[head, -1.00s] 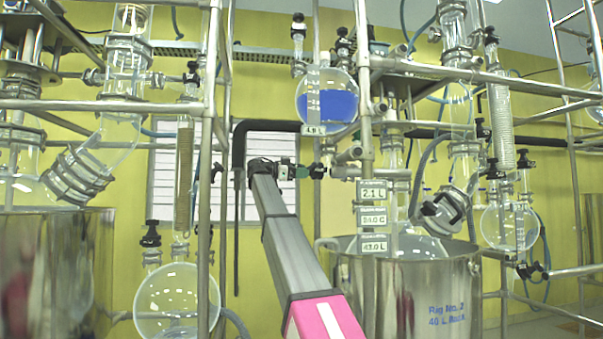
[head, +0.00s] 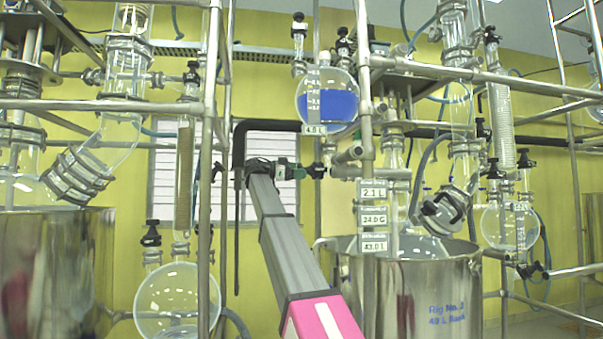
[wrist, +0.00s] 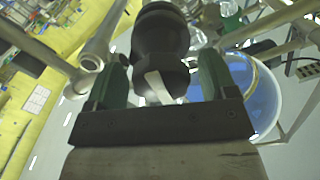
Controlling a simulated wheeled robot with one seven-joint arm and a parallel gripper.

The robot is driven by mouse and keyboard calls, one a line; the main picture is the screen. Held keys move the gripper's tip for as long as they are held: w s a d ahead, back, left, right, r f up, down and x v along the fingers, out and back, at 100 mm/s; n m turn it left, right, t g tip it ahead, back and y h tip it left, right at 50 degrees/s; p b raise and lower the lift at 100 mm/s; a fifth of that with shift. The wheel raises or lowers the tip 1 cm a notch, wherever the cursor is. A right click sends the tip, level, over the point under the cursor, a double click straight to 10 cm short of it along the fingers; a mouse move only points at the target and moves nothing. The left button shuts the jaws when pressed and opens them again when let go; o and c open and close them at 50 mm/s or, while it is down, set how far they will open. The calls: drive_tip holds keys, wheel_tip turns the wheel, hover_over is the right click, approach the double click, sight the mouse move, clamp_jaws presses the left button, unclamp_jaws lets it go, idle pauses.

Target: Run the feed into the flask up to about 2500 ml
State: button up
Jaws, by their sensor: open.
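The round glass feed vessel (head: 328,82) hangs at the upper middle of the head view, with blue liquid in its lower part and a tag that seems to read 4.0 L. Below it, a dark valve (head: 317,170) joins the steel pipework. The flask (head: 420,248) sits largely hidden inside a steel pot; a readout (head: 373,194) beside it seems to read 2.1 L. My gripper (head: 299,171) is at the valve. In the wrist view, the open green fingers (wrist: 161,82) stand either side of a black valve knob (wrist: 160,45), with a gap visible on each side.
The steel pot (head: 440,300) stands right of my arm. Steel frame posts (head: 367,90) and rails (head: 480,80) surround the valve. Another round flask (head: 177,300) is at the lower left, and another (head: 509,226) at the right. A black bent pipe (head: 238,150) stands behind my arm.

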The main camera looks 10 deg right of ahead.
drive_tip(key=a, duration=0.9)
drive_tip(key=shift+a, duration=0.35)
drive_tip(key=d+n, duration=0.1)
drive_tip(key=d, duration=0.3)
drive_tip(key=d+n, duration=0.1)
drive_tip(key=d, duration=0.3)
drive_tip(key=d+n, duration=0.1)
drive_tip(key=d, duration=0.3)
drive_tip(key=shift+d+r+n, duration=0.1)
drive_tip(key=shift+n, duration=0.2)
drive_tip(key=c, duration=0.9)
